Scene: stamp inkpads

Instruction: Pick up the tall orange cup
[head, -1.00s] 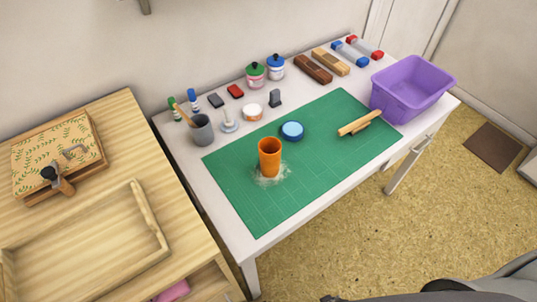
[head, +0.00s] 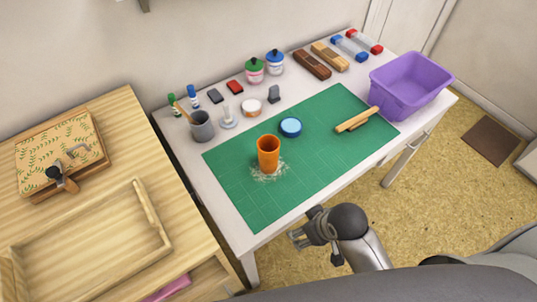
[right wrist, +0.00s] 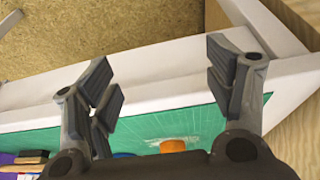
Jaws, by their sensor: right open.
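The tall orange cup (head: 268,155) stands upright on the green mat (head: 225,185), with a pale smudge on the mat around its base. In the right wrist view part of the cup (right wrist: 172,145) shows low in the picture, beyond my gripper's base. My right gripper (head: 297,238) is open and empty, in front of the table's front edge and apart from the cup. Its two fingers (right wrist: 165,90) are spread wide in the right wrist view. My left gripper is not in view.
A blue round inkpad (head: 291,127) lies behind and right of the cup. A wooden stamp-like piece (head: 356,120) lies on the mat's right side. A grey pen cup (head: 201,126) and a purple bin (head: 412,86) stand on the white table. The mat's front left is clear.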

